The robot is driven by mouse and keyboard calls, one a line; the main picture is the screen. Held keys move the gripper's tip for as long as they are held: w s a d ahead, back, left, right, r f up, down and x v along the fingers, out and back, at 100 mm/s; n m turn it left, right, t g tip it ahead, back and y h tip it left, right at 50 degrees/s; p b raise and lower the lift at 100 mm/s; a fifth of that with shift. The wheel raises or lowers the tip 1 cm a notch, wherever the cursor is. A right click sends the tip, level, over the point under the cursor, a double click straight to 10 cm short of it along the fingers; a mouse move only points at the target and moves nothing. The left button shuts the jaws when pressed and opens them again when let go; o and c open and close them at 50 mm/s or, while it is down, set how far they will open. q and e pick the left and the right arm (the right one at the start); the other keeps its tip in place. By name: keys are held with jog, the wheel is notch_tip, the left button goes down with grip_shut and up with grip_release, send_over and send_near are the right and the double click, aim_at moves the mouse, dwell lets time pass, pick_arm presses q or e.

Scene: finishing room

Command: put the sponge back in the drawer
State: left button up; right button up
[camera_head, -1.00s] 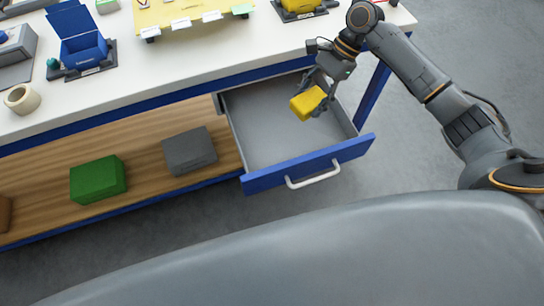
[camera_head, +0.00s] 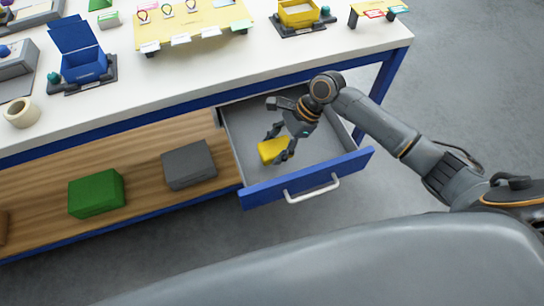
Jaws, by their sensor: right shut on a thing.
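The yellow sponge (camera_head: 271,151) is inside the open drawer (camera_head: 318,172), towards its left side. My right gripper (camera_head: 279,147) reaches down into the drawer and is shut on the sponge. The fingers hide part of the sponge's right side. I cannot tell whether the sponge touches the drawer floor. The drawer has a grey inside, a blue front and a white handle (camera_head: 313,189), and is pulled out from under the white worktop. My left gripper is not in view.
A wooden shelf (camera_head: 140,155) left of the drawer holds a green box (camera_head: 96,193) and a grey box (camera_head: 189,165). The white worktop (camera_head: 200,70) above carries a tape roll (camera_head: 21,113), a blue bin (camera_head: 82,60), a yellow board (camera_head: 190,22) and a yellow bin (camera_head: 298,14).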

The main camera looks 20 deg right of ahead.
aim_at(272, 157)
jog(key=f, duration=0.1)
jog(key=a+f, duration=0.1)
jog(key=f, duration=0.2)
jog(key=shift+s+a, duration=0.15)
jog(key=shift+s, duration=0.15)
jog(key=shift+f, duration=0.35)
jog(key=o, duration=1.1)
jog(key=shift+f, duration=0.1)
jog(key=v, duration=1.2)
